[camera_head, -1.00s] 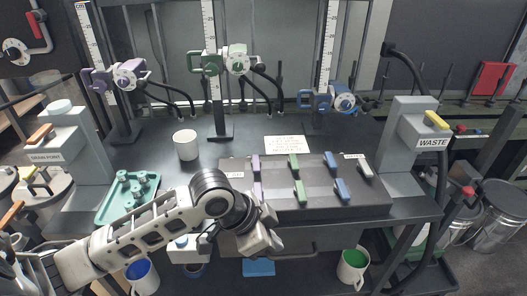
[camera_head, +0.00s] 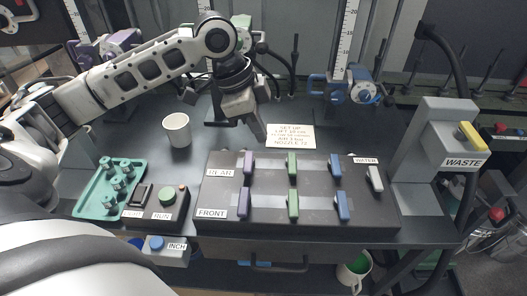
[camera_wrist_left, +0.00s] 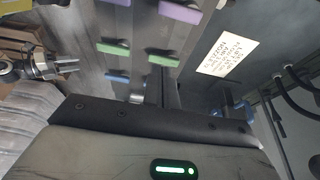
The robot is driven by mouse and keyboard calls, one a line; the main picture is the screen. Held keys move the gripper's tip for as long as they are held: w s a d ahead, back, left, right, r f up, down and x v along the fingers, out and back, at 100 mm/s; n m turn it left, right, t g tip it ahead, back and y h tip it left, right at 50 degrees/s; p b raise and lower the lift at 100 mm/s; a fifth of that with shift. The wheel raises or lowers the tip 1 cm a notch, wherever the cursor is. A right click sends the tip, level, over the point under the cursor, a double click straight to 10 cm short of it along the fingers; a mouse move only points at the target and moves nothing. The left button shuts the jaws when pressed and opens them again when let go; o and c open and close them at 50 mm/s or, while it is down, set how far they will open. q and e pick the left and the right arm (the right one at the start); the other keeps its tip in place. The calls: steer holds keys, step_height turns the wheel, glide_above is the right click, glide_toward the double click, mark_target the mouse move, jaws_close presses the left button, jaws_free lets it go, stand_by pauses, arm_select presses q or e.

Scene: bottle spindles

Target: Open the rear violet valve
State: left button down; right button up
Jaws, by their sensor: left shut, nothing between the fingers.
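The rear violet valve (camera_head: 248,163) is a small violet lever at the left of the back row on the dark valve panel (camera_head: 220,185), beside the REAR label. It also shows at the top of the left wrist view (camera_wrist_left: 180,12). The front violet valve (camera_head: 243,204) stands nearer on the same panel. My left gripper (camera_head: 261,138) is shut and empty. It hangs fingers down just behind the panel's back edge, slightly right of the rear violet valve and apart from it. Its fingers (camera_wrist_left: 163,92) point toward the levers in the wrist view.
Green levers (camera_head: 292,163) and blue levers (camera_head: 335,169) stand right of the violet ones, with a grey WATER lever (camera_head: 375,179). A white card (camera_head: 291,136) lies behind the panel. A white mug (camera_head: 177,130) and teal tray (camera_head: 88,196) are left.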

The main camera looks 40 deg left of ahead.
mark_target(248, 165)
arm_select(q)
steer(key=x, duration=1)
steer(key=shift+s+d, duration=0.1)
steer(key=shift+s, duration=0.1)
steer(key=s+a, duration=0.1)
steer(key=a, duration=0.2)
steer(key=shift+s+r, duration=0.1)
steer(key=shift+s, duration=0.3)
steer(key=shift+s+a, duration=0.15)
steer(key=shift+a, duration=0.05)
arm_select(e)
steer(key=shift+s+a, duration=0.1)
steer(key=shift+s, duration=0.15)
steer(key=shift+s+f, duration=0.15)
steer(key=shift+s, duration=0.05)
